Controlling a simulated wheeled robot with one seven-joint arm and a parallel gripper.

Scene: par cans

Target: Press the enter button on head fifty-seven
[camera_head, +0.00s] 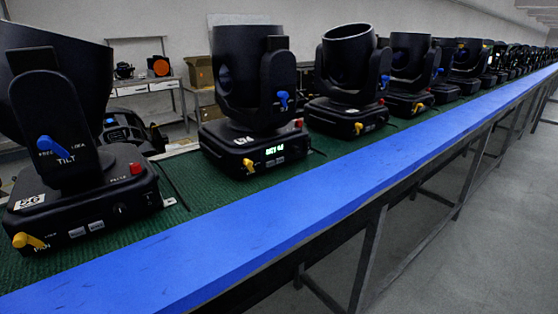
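Several black moving heads stand in a row on a green-topped bench. The nearest head (75,190) is at the left, with a white number label (29,202) that is hard to read. The second head (255,110) has a small white label (243,141) that may read 57, but I cannot be sure. Its lit display (275,150) shows pale green characters. The buttons by this display are too small to tell apart, so I cannot pick out an enter button. The third head (348,85) is farther right. My gripper is not in view.
A blue edge strip (250,237) runs along the bench front. Yellow and blue levers jut from the heads, including a yellow one (248,164) on the second head. A cardboard box (199,72) and side table stand behind. The grey floor (490,235) at right is clear.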

